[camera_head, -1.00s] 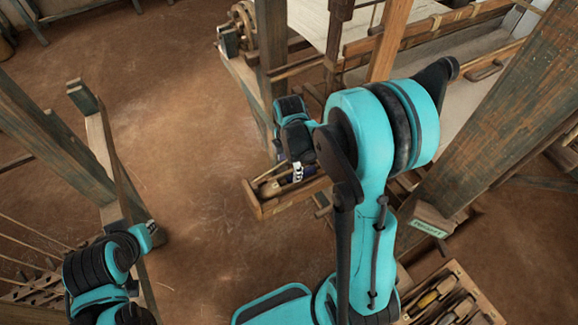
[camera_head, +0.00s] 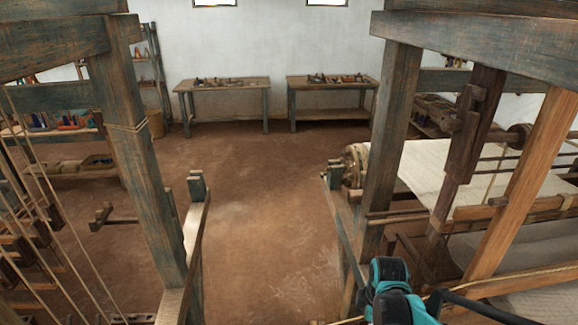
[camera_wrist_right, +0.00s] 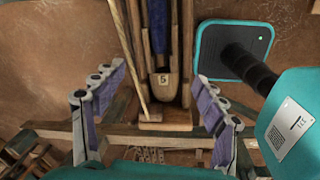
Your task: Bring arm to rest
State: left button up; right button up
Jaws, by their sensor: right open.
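In the right wrist view my right gripper (camera_wrist_right: 161,76) is open, with one finger on each side of the picture and nothing held between them. Beyond and between the fingers is a wooden tray (camera_wrist_right: 166,127) with long tools in it. I cannot tell the gap from the fingers to the tray. In the head view only a teal and black part of my right arm shows at the bottom, beside the right loom. My left gripper is not in view.
A loom (camera_head: 415,170) with pale cloth stands at the right, its thick posts close to my arm. Another timber frame (camera_head: 140,150) with cords is at the left. Bare earth floor (camera_head: 260,220) lies between them. Two tables (camera_head: 225,84) (camera_head: 335,82) stand at the back wall.

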jog(key=s+f+m+t+b, duration=0.1)
jog(key=m+b, duration=0.1)
jog(key=b, duration=0.1)
jog(key=s+a+f+m+b, duration=0.1)
jog(key=s+f+m+b, duration=0.1)
jog(key=b, duration=0.1)
jog(key=s+a+f+m+t+b, duration=0.1)
jog(key=m+b, duration=0.1)
jog(key=b, duration=0.1)
jog(key=shift+s+a+f+m+t, duration=0.15)
jog(key=shift+s+f+m+t, duration=0.1)
jog(key=shift+f+m+t, duration=0.05)
pick_arm(q)
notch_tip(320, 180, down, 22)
jog(key=b, duration=1)
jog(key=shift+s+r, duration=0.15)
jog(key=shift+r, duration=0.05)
pick_arm(e)
jog(key=s+a+f+m+t, duration=0.2)
jog(key=s+f+m, duration=0.3)
jog(key=m, duration=0.3)
jog(key=shift+f+m+t, duration=0.4)
jog(key=shift+f+t, duration=0.2)
jog(key=shift+f, duration=0.2)
jog(key=shift+s, duration=0.1)
